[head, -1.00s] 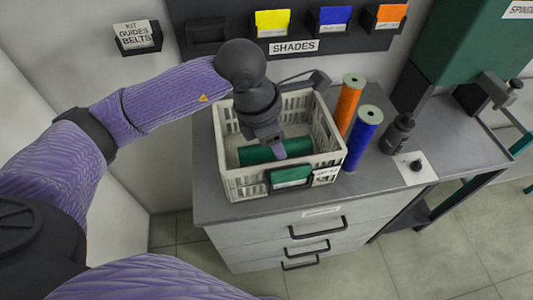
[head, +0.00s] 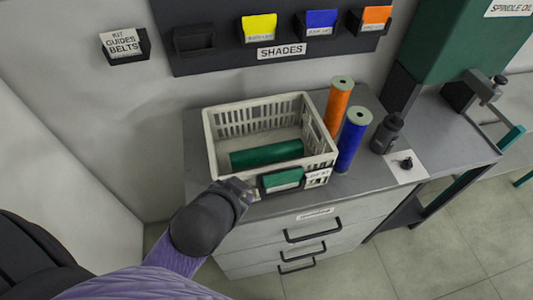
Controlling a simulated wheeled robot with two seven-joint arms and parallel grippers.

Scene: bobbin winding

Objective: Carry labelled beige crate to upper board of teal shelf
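The labelled beige crate (head: 221,128) stands on the grey worktop, with slotted walls. A green roll (head: 266,153) lies inside it. A dark holder with a green card (head: 283,179) and a white label (head: 317,178) are on its front. My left gripper (head: 240,188) is low at the crate's front left corner, outside it, reached by an arm from the lower left. Its fingers are small and partly hidden by the wrist, so I cannot tell their opening or contact. My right gripper is not in view. The teal shelf is not clearly seen.
An orange roll (head: 338,105) and a blue roll (head: 353,139) stand close to the crate's right. A dark bottle (head: 387,133) is further right. Card holders on the SHADES board (head: 281,52) hang behind. The worktop (head: 355,185) has drawers below.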

